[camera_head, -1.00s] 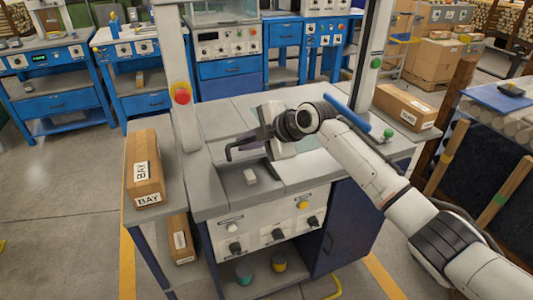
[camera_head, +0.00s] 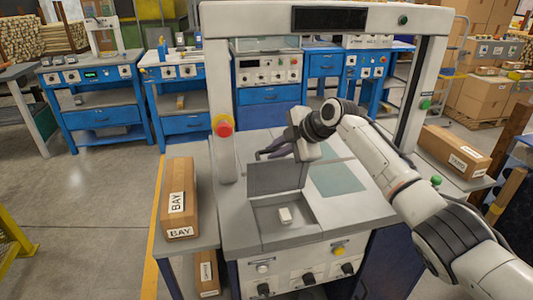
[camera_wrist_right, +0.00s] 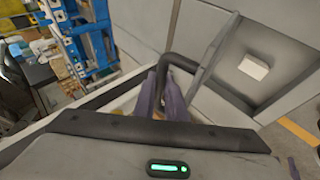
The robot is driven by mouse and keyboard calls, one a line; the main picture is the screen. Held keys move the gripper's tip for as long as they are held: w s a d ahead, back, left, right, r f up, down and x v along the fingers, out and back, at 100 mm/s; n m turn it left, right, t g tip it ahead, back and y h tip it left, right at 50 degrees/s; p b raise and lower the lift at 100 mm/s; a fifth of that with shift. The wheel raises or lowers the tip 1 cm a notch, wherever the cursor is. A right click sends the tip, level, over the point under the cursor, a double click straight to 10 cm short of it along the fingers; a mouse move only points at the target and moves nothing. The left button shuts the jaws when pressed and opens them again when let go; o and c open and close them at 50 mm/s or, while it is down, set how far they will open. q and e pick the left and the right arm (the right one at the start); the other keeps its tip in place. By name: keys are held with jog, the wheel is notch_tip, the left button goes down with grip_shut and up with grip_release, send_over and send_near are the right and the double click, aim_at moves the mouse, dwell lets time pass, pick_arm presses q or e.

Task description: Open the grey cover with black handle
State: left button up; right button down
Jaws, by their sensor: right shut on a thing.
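The grey cover (camera_head: 276,177) stands raised, roughly upright, at the back of a shallow recess in the bench top. It shows nearly edge-on in the right wrist view (camera_wrist_right: 213,48). Its black handle (camera_wrist_right: 182,59) is a bent dark bar that passes at the fingers in that view; in the head view I cannot clearly separate it from the fingers. My right gripper (camera_head: 270,153), with purple fingers (camera_wrist_right: 164,92), is shut on the handle behind the raised cover. My left gripper is not in view.
A small white block (camera_head: 285,215) lies in the open recess. A frame with a red button (camera_head: 223,126) on its left post spans the bench. Cardboard boxes stand at left (camera_head: 180,197) and right (camera_head: 455,152). Bare bench top lies right of the recess.

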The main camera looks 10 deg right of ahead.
jog(key=shift+w+a+r, duration=0.1)
jog(key=shift+w, duration=0.2)
jog(key=c, duration=1.8)
grip_release()
jog(key=shift+s+d+r, duration=0.25)
jog(key=shift+d+r, duration=0.05)
jog(key=v, duration=0.9)
jog(key=shift+s+b, duration=0.2)
jog(key=shift+b, duration=0.15)
